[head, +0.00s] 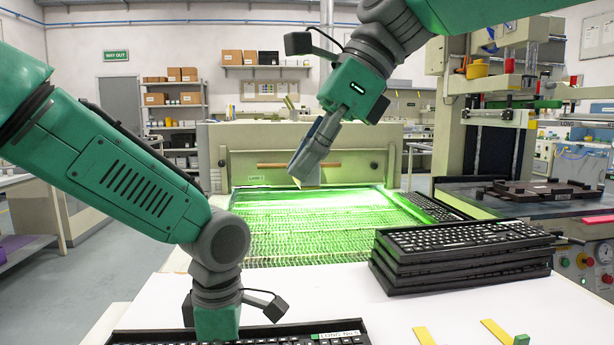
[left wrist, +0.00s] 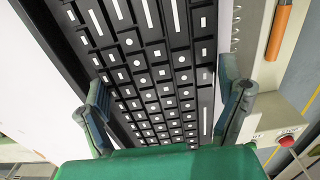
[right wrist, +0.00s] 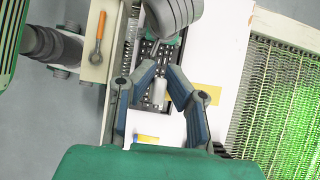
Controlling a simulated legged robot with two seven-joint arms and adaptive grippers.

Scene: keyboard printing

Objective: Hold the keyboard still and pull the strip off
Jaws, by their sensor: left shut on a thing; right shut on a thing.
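The black keyboard (head: 150,338) lies at the near edge of the white table, mostly cut off below the head view. Its keys (left wrist: 160,75) fill the middle of the left wrist view. My left gripper (head: 217,322) reaches down to it. In the left wrist view its fingers (left wrist: 166,105) straddle the keyboard and are shut on its two sides. My right gripper (head: 303,172) is raised above and beyond the keyboard, pointing down. It is shut on a small pale strip (right wrist: 158,92), seen between its fingers in the right wrist view; the strip is partly hidden.
A stack of black keyboards (head: 465,258) stands at the right of the table. Yellow strips (head: 424,336) and a small green block (head: 521,340) lie in front of it. A lit green conveyor (head: 310,235) runs behind.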

